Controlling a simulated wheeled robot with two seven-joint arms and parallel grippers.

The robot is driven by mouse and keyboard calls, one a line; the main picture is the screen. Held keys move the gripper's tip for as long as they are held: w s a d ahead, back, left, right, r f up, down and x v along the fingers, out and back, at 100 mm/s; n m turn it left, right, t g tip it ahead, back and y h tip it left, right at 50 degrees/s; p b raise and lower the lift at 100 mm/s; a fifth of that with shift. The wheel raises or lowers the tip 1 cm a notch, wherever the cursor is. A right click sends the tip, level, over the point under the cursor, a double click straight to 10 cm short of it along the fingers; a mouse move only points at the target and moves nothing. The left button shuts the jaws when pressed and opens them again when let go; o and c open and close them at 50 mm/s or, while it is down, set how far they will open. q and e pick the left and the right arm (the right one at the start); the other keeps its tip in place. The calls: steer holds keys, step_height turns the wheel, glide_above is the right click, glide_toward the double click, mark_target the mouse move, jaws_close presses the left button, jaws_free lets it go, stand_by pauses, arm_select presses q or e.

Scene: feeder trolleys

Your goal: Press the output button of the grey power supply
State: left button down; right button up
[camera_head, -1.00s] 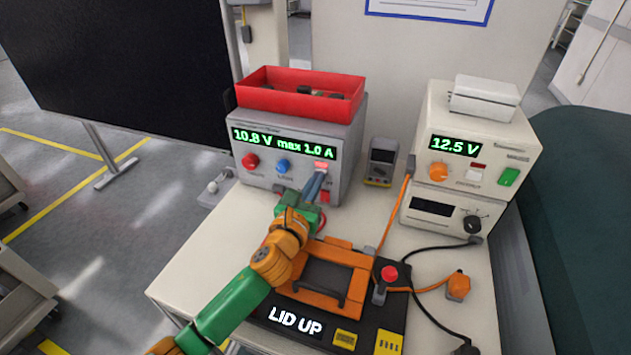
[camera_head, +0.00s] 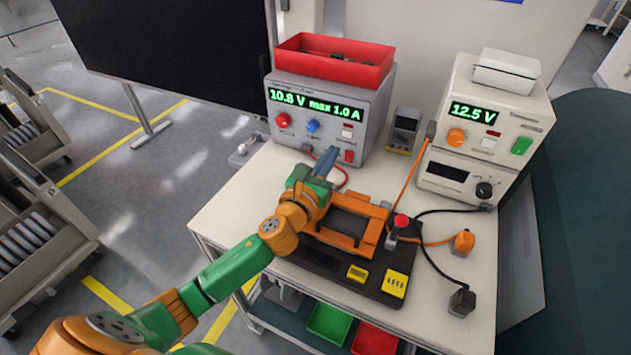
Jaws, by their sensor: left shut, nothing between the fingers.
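The grey power supply (camera_head: 376,108) stands at the back left of the table, its display reading 10.8 V max 1.0 A. Its front carries a red knob, a blue knob, a small pale button (camera_head: 347,131) at the right, probably the output button, and a red switch (camera_head: 349,156) below. My left gripper (camera_head: 331,153) is shut and empty. Its tips are in front of the panel, below the pale button and left of the red switch, apparently clear of the button. My right gripper is out of view.
A red bin (camera_head: 330,68) sits on the grey supply. A beige supply (camera_head: 468,115) reading 12.5 V stands right, with a meter (camera_head: 403,130) between. An orange-lidded fixture (camera_head: 347,225) with a red-topped lever (camera_head: 398,228) lies in front, with cables.

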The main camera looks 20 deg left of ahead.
arm_select(q)
steer(key=s, duration=0.1)
steer(key=s+f, duration=0.1)
steer(key=s+a, duration=0.1)
steer(key=shift+f, duration=0.25)
steer(key=shift+s+d+r+b, duration=0.1)
steer(key=shift+s+r+b, duration=0.05)
steer(key=shift+s, duration=0.4)
steer(key=shift+s+d+r+b, duration=0.1)
steer(key=shift+s+b, duration=0.05)
steer(key=shift+s, duration=0.4)
steer(key=shift+s+r, duration=0.15)
steer(key=shift+s, duration=0.15)
steer(key=shift+w+a, duration=0.1)
steer(key=shift+w, duration=0.15)
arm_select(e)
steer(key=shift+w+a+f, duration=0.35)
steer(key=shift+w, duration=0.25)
arm_select(q)
steer(key=shift+s, duration=0.15)
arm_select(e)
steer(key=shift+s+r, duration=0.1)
arm_select(q)
step_height(320, 180, up, 7)
steer(key=p, duration=0.8)
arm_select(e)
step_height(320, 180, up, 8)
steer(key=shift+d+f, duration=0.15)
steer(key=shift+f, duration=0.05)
